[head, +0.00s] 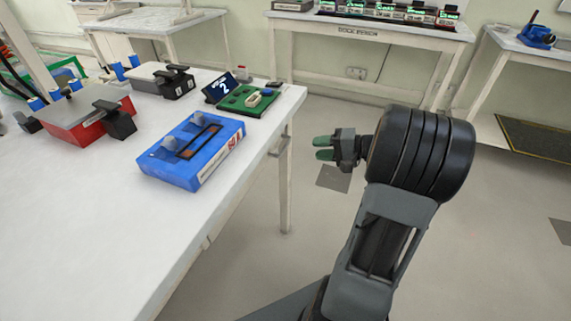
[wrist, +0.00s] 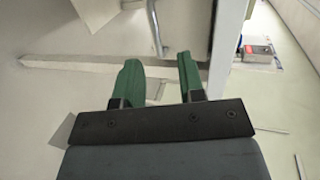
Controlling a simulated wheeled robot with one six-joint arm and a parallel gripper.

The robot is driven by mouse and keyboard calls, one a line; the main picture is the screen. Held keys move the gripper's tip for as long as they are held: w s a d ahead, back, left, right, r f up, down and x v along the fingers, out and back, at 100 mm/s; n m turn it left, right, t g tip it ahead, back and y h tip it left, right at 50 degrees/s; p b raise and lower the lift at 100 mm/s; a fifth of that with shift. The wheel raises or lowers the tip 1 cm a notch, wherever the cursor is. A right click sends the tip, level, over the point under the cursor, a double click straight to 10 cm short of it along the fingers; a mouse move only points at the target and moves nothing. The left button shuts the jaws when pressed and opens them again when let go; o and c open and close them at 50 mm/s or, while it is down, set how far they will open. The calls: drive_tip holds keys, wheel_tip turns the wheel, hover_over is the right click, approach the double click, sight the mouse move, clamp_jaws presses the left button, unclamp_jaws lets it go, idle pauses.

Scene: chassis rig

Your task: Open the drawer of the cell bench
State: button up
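A white bench (head: 110,225) fills the left of the head view. I cannot read a name on it, so I cannot tell whether it is the cell bench. No drawer front shows clearly; a small dark detail is under its right edge. My gripper (head: 323,148) is in the air to the right of this bench, apart from it, its green fingers pointing left. In the wrist view my gripper (wrist: 161,75) has its two green fingers apart with nothing between them. Beyond them are a pale bench leg (wrist: 227,45), a crossbar (wrist: 75,63) and a bent metal bar (wrist: 154,28).
On the bench are a blue case (head: 178,165), a red box (head: 85,120), a green board (head: 248,99) and a small display (head: 219,87). A labelled bench (head: 400,38) with several devices stands at the back. Open floor (head: 500,230) lies to the right.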

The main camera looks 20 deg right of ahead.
sight(286, 145)
drive_tip(key=shift+m+t, duration=0.3)
drive_tip(key=shift+t, duration=0.4)
drive_tip(key=b+x, duration=0.1)
drive_tip(key=x, duration=0.3)
drive_tip(key=d+f+b+x, duration=0.1)
drive_tip(key=x, duration=0.3)
drive_tip(key=w+f+b+x, duration=0.1)
drive_tip(key=x, duration=0.3)
drive_tip(key=shift+w+d+f+b, duration=0.1)
drive_tip(key=shift+w+d+b, duration=0.1)
drive_tip(key=shift+w+b, duration=0.15)
clamp_jaws()
drive_tip(key=shift+s, duration=0.1)
